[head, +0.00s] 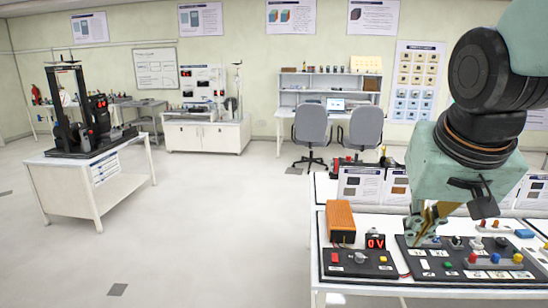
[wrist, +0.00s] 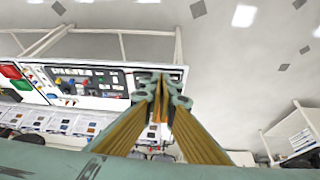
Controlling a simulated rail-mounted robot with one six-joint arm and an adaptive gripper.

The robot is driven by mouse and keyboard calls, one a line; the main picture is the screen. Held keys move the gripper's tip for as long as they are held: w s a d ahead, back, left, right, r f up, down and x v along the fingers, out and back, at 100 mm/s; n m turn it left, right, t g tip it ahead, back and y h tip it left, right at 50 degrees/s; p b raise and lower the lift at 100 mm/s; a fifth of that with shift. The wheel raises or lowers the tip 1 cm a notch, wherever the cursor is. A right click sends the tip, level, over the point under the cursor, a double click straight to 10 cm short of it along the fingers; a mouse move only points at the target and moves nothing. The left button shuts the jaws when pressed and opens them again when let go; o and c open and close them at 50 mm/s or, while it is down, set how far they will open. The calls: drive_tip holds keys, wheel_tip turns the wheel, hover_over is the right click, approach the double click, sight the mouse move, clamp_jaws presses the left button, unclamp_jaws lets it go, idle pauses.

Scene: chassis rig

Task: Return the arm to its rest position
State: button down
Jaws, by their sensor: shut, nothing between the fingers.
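My arm comes in from the right edge of the head view, with a teal wrist and dark joints. My gripper (head: 421,238) points down and left over the front bench, in front of the black control panel. Its fingers look shut and empty. In the wrist view my gripper (wrist: 160,77) shows with its brown-yellow fingers meeting at the tips, and nothing is between them. Whether the fingertips touch the panel cannot be told from the head view.
The front bench (head: 375,284) holds the black control panel (head: 500,273) with knobs and buttons, a red 0V display (head: 375,242), an orange-brown box (head: 340,221) and a small button panel (head: 357,263). Upright cards stand behind. The floor to the left is open, with a white table (head: 70,200) beyond.

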drive_tip(key=s+a+n, duration=0.1)
drive_tip(key=s+a, duration=0.2)
drive_tip(key=s, duration=0.6)
drive_tip(key=s+a+n+g+y, duration=0.1)
drive_tip(key=s+a, duration=0.1)
drive_tip(key=s, duration=0.8)
drive_tip(key=shift+a+f, duration=0.35)
drive_tip(key=shift+a, duration=0.05)
